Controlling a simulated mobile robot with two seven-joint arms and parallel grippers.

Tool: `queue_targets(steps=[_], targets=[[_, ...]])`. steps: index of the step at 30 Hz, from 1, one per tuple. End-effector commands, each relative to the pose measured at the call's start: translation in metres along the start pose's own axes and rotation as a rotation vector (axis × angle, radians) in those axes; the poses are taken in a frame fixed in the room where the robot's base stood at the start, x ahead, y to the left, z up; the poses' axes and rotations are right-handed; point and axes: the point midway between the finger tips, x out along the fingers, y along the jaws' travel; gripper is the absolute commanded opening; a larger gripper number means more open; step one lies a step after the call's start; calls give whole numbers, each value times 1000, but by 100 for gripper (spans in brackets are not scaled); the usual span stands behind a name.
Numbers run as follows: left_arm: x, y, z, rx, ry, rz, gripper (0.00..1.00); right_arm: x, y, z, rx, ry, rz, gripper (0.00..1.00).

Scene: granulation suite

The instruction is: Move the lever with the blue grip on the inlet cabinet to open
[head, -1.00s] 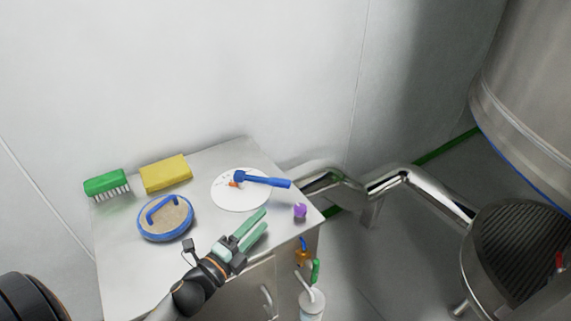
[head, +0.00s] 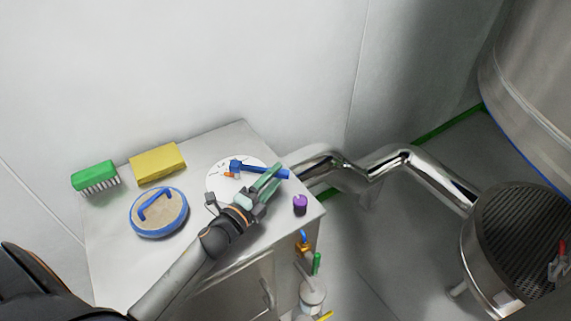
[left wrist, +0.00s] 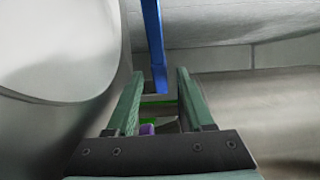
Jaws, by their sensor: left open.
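The lever with the blue grip (head: 262,170) lies over a white round dial plate (head: 217,176) on top of the inlet cabinet (head: 110,262). Its hub is on the dial and its grip points right, toward the cabinet's right edge. A small orange mark (head: 229,175) shows beside the hub. My left gripper (head: 277,178) is open, with its green fingers by the outer end of the grip. In the left wrist view the blue grip (left wrist: 154,50) comes down from the top, its end near the gap between the open fingertips (left wrist: 157,80). My right gripper is not in view.
A purple knob (head: 300,204) stands at the cabinet's right edge. A blue-rimmed disc with a handle (head: 160,212), a yellow sponge (head: 157,162) and a green brush (head: 94,176) are on the left of the top. A steel pipe (head: 372,168) runs behind right.

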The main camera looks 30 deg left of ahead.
Motion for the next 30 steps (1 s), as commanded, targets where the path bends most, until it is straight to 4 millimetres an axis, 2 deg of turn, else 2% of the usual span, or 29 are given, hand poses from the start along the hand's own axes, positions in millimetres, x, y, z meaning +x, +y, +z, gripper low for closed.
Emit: queue_targets(steps=[3,9,14,22,30], targets=[[22,-1,0,1,-1,-2,52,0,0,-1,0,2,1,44],[45,0,0,0,-1,-1,52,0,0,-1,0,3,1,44],[52,0,0,0,0,0,52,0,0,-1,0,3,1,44],[53,0,0,0,0,1,52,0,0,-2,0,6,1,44],[53,0,0,0,0,0,23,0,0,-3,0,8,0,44]])
